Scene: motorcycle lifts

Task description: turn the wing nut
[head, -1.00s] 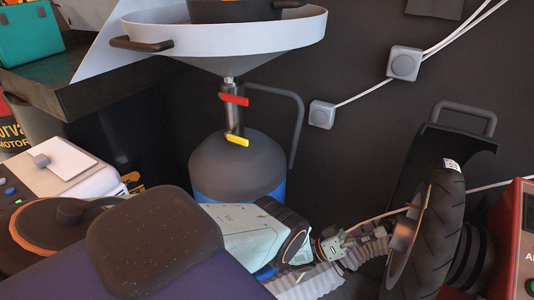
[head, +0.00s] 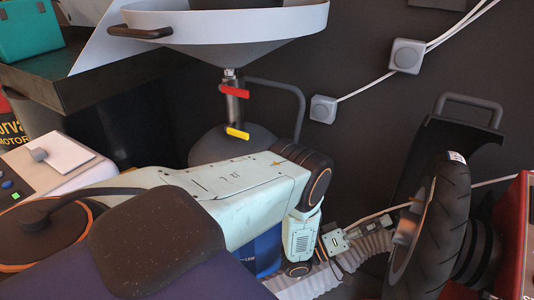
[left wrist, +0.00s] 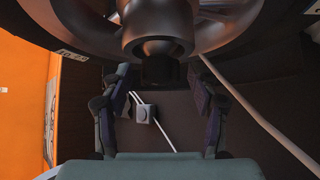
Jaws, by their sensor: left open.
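A grey piece (head: 405,230), possibly the wing nut, sits at the hub on the left side of the upright black-tyred wheel (head: 447,215) in the head view. My left gripper (head: 352,236) is left of the hub, at the end of my pale green arm, apart from the grey piece. In the left wrist view, its two dark fingers are spread wide and empty (left wrist: 163,90). A dark round shaft end (left wrist: 158,68) shows between and above them, below the wheel hub. I cannot make out the nut's wings there. My right gripper is not in view.
A red machine (head: 520,240) stands at the right edge. A thin cable crosses near the hub. A grey funnel pan (head: 225,40) with red and yellow levers stands behind my arm. Wall sockets (head: 407,56) are behind.

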